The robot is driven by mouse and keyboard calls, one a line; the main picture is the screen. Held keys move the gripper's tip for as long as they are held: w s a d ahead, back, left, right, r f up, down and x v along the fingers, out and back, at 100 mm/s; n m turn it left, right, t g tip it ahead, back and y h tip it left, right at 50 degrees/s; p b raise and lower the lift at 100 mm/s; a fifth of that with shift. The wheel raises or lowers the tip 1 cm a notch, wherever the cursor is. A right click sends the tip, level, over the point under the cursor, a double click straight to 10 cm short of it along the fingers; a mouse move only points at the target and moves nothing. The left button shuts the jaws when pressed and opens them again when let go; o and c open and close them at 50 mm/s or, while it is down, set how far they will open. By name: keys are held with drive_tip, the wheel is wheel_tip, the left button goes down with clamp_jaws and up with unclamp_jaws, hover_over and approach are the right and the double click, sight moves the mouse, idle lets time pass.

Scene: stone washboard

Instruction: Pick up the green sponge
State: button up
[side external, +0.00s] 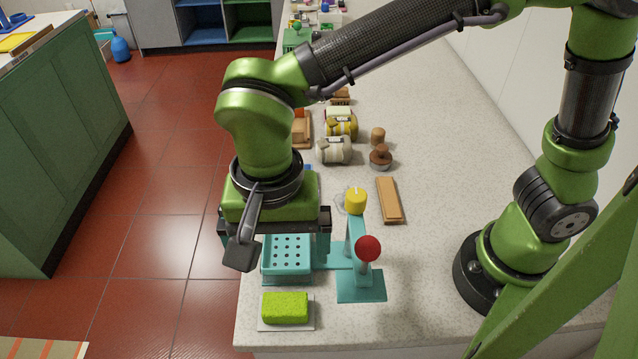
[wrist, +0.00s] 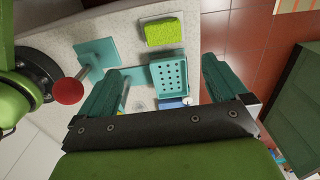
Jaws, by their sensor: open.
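The bright green sponge (side external: 285,307) lies flat on a thin white tile (side external: 263,325) near the front end of the counter. In the wrist view the sponge (wrist: 163,32) is at the top middle, fully visible and beyond my fingertips. My gripper (side external: 283,250) points down above the teal perforated tray, farther back along the counter than the sponge. In the wrist view my gripper's two teal fingers (wrist: 160,80) are spread wide with nothing held between them. The left finger is mostly hidden in the side view.
The teal perforated tray (side external: 287,262) stands just behind the sponge. A teal stand with a red ball (side external: 368,249) is to its right, near a yellow knob (side external: 356,201). A wooden block (side external: 389,200) and several canisters lie farther back. The counter's front edge is close to the sponge.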

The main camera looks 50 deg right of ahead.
hover_over(284, 303)
drive_tip(key=f, duration=1.1)
drive_tip(key=shift+s+d+f, duration=0.15)
drive_tip(key=shift+s, duration=0.2)
drive_tip(key=shift+w+f, duration=0.15)
drive_tip(key=shift+f, duration=1.25)
drive_tip(key=shift+w+f, duration=0.15)
drive_tip(key=shift+f, duration=1.2)
drive_tip(key=shift+c, duration=0.2)
drive_tip(key=c, duration=0.9)
drive_tip(key=shift+r, duration=0.2)
wheel_tip(284, 303, up, 10)
drive_tip(key=shift+f, duration=0.1)
